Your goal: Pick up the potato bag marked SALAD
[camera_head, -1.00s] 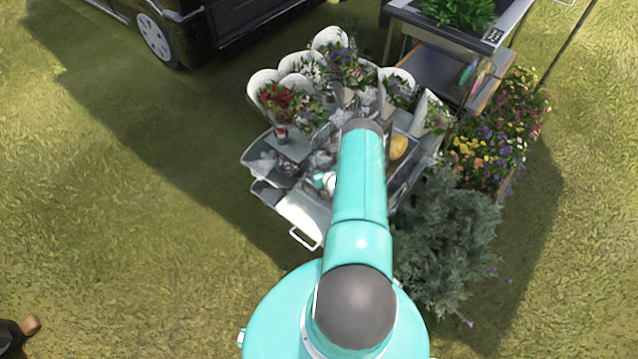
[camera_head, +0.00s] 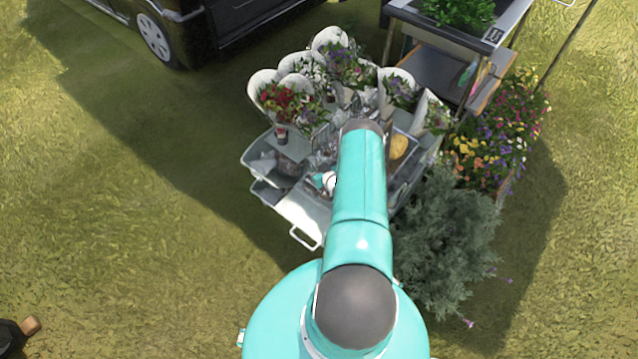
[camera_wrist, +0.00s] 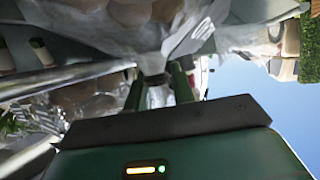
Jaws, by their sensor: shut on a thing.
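In the wrist view, my gripper (camera_wrist: 158,92) is shut on the gathered part of a clear plastic bag (camera_wrist: 150,45). Round brownish potatoes show through the plastic at the top of the picture. I cannot read any marking on the bag, so I cannot tell whether it says SALAD. More wrapped potatoes (camera_wrist: 85,103) show at the left, below a metal bar. In the head view my teal arm covers the gripper and the bag it holds. Clear bags (camera_head: 290,163) with dark contents lie in grey crates on the cart to the left of my arm.
White buckets of flowers (camera_head: 262,82) stand at the back of the cart. A grey-green bush (camera_head: 450,240) and a flower bed (camera_head: 490,150) border the right side. A dark vehicle (camera_head: 190,30) stands behind.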

